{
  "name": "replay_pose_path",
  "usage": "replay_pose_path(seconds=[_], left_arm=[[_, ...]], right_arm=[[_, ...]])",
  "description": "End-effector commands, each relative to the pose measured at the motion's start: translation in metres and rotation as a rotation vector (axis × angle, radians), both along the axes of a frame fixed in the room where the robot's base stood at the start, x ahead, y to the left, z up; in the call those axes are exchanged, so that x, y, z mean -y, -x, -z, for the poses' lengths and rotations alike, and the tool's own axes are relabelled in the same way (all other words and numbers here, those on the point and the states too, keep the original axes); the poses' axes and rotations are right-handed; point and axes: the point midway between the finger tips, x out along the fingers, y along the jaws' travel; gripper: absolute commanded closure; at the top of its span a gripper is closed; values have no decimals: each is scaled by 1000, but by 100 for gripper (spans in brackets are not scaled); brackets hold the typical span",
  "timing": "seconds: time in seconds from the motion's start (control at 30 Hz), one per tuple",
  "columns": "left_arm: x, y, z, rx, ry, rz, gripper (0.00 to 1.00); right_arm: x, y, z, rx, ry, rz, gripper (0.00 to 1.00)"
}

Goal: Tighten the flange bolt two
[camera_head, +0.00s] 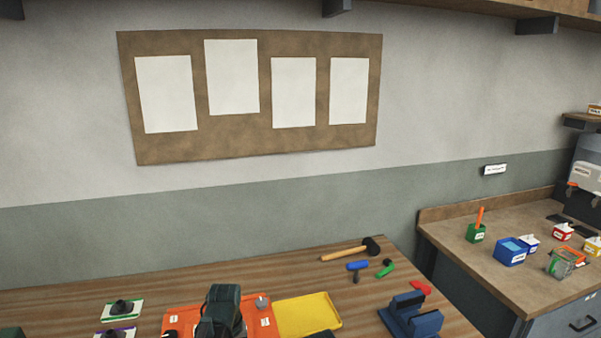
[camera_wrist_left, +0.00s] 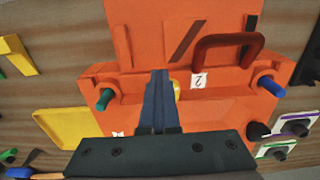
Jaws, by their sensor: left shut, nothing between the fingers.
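The orange mould (camera_head: 183,318) lies on the table in the head view, partly hidden by my left arm. In the left wrist view the mould (camera_wrist_left: 220,112) carries a green bolt (camera_wrist_left: 105,98) at the left, a blue bolt (camera_wrist_left: 270,87) at the right and a yellow part (camera_wrist_left: 177,88) between them, mostly hidden behind my fingers. A white label reading 2 (camera_wrist_left: 198,81) sits beside the yellow part. My left gripper (camera_wrist_left: 160,76) is shut and empty, over the middle of the flange; I cannot tell if it touches. My right gripper is not in view.
A yellow tray (camera_head: 307,315) lies right of the mould. Behind it are a mallet (camera_head: 345,252) and small blue and green tools (camera_head: 358,266). A blue fixture (camera_head: 410,316) stands at the right edge. Two pads with dark knobs (camera_head: 124,308) lie left. A dark red handle (camera_wrist_left: 228,42) rises from the mould.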

Motion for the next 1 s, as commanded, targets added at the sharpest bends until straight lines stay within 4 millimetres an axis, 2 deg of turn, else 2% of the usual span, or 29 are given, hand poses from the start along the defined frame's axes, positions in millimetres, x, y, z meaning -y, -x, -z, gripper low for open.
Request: replay_pose_path(seconds=[0.47,1.0], left_arm=[[-13,2,0,1,-2,-1,100],[-14,3,0,2,-3,-2,100]], right_arm=[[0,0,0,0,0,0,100],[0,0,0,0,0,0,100]])
